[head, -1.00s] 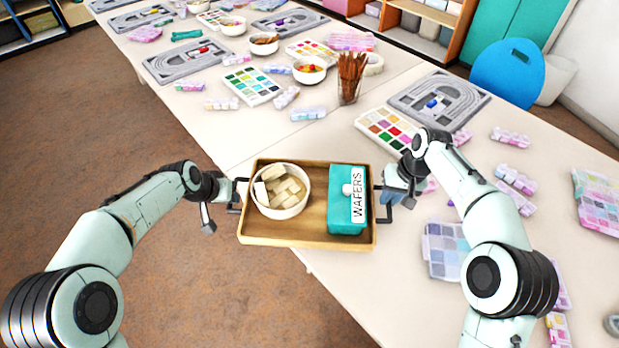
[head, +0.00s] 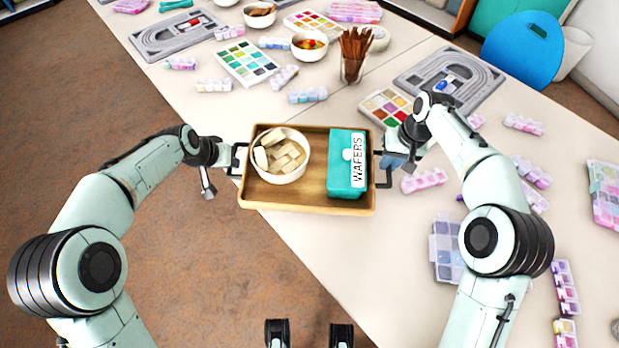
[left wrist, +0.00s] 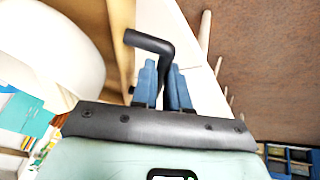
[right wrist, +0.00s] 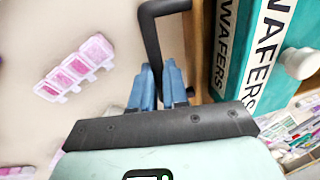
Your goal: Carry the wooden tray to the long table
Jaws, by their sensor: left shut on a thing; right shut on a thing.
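The wooden tray (head: 290,197) is in the middle of the head view, over the near edge of the long table (head: 345,262). I cannot tell whether it touches the tabletop. It bears a white bowl (head: 284,176) of pale biscuit-like pieces and a teal box marked WAFERS (head: 345,185) with a white knob. My left gripper (head: 232,158) is shut on the tray's dark left handle, which shows in the left wrist view (left wrist: 152,45). My right gripper (head: 388,168) is shut on the tray's dark right handle, which shows in the right wrist view (right wrist: 150,35).
A glass of brown sticks (head: 353,55), a paint palette (head: 384,106) and a grey bead board (head: 450,80) lie beyond the tray. Pink bead boxes (head: 424,180) lie to the right. A blue chair (head: 522,50) stands at the far side. Brown floor (head: 190,270) is at left.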

